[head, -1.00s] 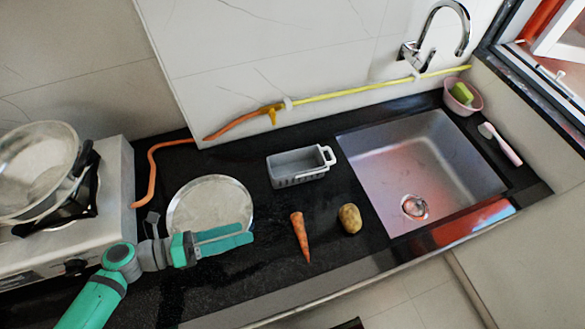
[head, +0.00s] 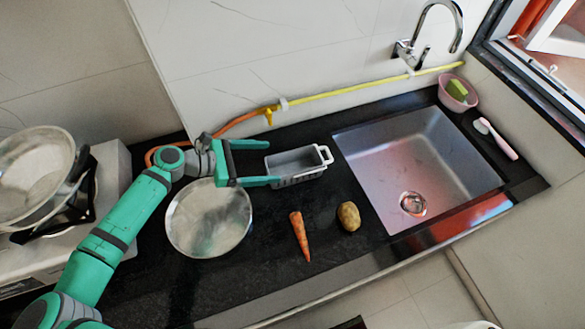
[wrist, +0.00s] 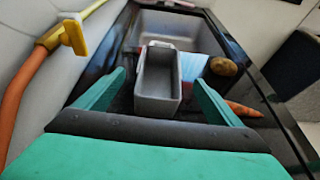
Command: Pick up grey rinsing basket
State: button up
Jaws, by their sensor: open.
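The grey rinsing basket (head: 297,163) is a small rectangular tub with slotted sides and a light handle at its right end. It stands on the black counter left of the sink. My gripper (head: 274,163) is open at the basket's left end, one finger toward the wall side and one toward the front side. In the wrist view the basket (wrist: 157,82) lies ahead, between the two spread green fingers (wrist: 160,85). No grip on the basket shows.
A round metal plate (head: 209,218) lies below my gripper. A carrot (head: 300,236) and a potato (head: 349,216) lie in front of the basket. The sink (head: 415,170) is to the right. An orange and yellow hose (head: 330,94) runs along the wall. A stove with a pan (head: 35,172) stands at left.

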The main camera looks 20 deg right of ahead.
aim_at(293, 159)
jog(key=x, duration=0.9)
jog(key=shift+s+d+f, duration=0.1)
jog(key=shift+d+f, duration=0.05)
jog(key=shift+d, duration=0.2)
jog(key=shift+c, duration=0.5)
jog(key=c, duration=1.2)
jog(key=shift+o, duration=0.2)
jog(key=shift+r, duration=0.55)
notch_tip(293, 159, up, 9)
